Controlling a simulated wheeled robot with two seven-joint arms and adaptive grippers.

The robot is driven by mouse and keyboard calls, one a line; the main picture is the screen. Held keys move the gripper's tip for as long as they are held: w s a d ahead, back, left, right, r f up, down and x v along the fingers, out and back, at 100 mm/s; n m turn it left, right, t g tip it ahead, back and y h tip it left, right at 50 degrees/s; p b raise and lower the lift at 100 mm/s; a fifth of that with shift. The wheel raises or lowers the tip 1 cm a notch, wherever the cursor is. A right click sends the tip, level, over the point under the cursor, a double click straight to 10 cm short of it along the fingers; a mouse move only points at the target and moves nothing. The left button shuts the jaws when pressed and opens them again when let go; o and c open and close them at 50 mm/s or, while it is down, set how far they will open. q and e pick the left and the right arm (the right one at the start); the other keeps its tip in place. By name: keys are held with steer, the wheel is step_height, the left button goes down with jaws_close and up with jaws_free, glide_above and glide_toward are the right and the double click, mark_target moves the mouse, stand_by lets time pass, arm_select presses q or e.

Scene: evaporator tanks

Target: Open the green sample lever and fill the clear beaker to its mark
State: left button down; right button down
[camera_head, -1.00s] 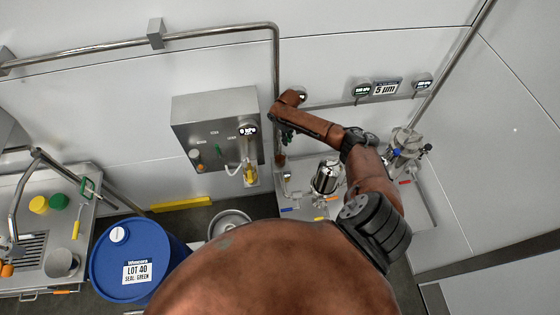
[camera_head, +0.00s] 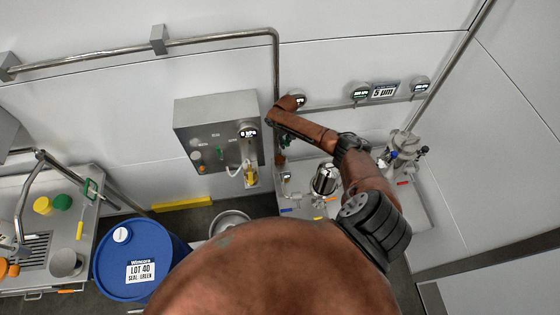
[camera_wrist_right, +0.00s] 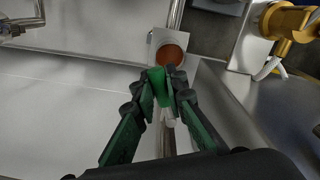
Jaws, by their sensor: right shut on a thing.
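My right gripper (camera_wrist_right: 163,88) is shut on the green sample lever (camera_wrist_right: 157,82), which shows between its dark green fingertips in the right wrist view. In the head view the gripper (camera_head: 284,142) is small and partly hidden by my forearm, beside the upright steel pipe. Just beyond the fingertips, a round vessel, apparently the beaker (camera_wrist_right: 172,55), shows a reddish-brown surface on a pale square stand. Its walls and mark cannot be made out from this angle. My left gripper is not in view.
A grey wall box (camera_head: 217,125) with a gauge and yellow fitting (camera_head: 250,175) is left of the gripper. A steel vessel (camera_head: 325,180) stands on the bench to the right. A blue drum (camera_head: 140,260) stands at lower left.

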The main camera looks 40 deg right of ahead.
steer(key=shift+w+a+r+m+p, duration=0.15)
steer(key=shift+a+m+p, duration=0.2)
steer(key=shift+m, duration=0.5)
steer(key=shift+w+a+f+m+p, duration=0.15)
steer(key=shift+a+m+p, duration=0.15)
steer(key=shift+m, duration=0.5)
steer(key=shift+w+a+r+m+p, duration=0.15)
steer(key=shift+a+m+p, duration=0.2)
steer(key=shift+m, duration=0.5)
steer(key=c, duration=1.9)
jaws_free()
steer(key=shift+s, duration=0.1)
step_height(320, 180, up, 12)
steer(key=shift+f, duration=0.15)
steer(key=shift+a, duration=0.15)
